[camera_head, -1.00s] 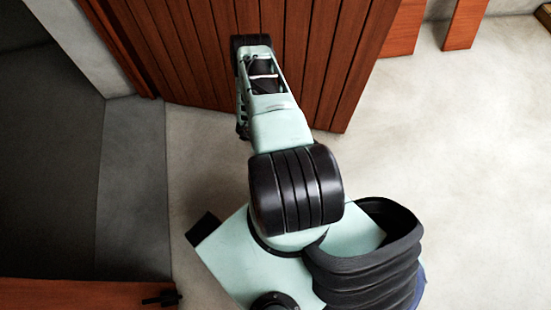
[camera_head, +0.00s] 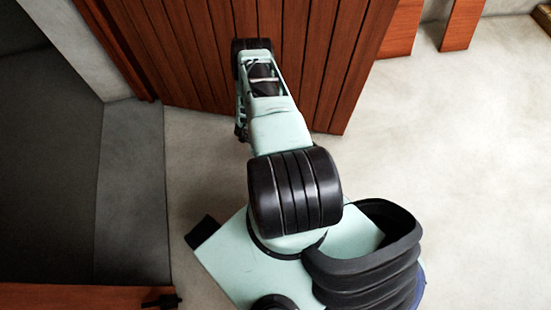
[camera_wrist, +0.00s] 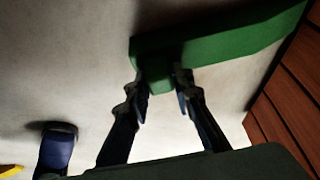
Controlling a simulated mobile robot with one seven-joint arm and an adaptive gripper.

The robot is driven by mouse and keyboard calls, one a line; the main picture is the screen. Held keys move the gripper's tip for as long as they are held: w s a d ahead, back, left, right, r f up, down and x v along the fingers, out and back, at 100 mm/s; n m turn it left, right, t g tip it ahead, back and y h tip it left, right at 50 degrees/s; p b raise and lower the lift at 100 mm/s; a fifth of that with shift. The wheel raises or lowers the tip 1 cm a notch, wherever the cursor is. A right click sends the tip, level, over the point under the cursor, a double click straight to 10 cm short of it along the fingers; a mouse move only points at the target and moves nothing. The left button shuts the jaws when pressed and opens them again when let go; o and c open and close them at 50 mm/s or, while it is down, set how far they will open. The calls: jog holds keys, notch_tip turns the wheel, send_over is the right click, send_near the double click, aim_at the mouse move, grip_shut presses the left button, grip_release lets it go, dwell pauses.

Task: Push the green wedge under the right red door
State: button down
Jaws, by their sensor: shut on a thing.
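The green wedge (camera_wrist: 215,45) lies on the pale floor in the wrist view. My gripper (camera_wrist: 163,88) is shut on a short green block at the wedge's near side, one finger on each side of it. The wedge's right end reaches close to the bottom edge of the red plank door (camera_wrist: 290,105); I cannot tell whether its tip is under the door. In the head view this door (camera_head: 310,60) stands at the top, with my arm stretched toward it. The wedge and fingertips are hidden there behind my arm.
Another red panel (camera_head: 70,296) with a black handle (camera_head: 161,299) is at the lower left. A dark floor area (camera_head: 50,170) lies left, beside a grey wall (camera_head: 90,45). Red posts (camera_head: 463,22) stand at the upper right. The pale floor (camera_head: 470,150) to the right is clear.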

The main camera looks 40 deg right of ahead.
jog(key=shift+w+d, duration=0.5)
jog(key=shift+d, duration=0.2)
dwell(0.6)
jog(key=c, duration=1.6)
grip_release()
jog(key=v, duration=1.2)
jog(key=shift+s, duration=0.1)
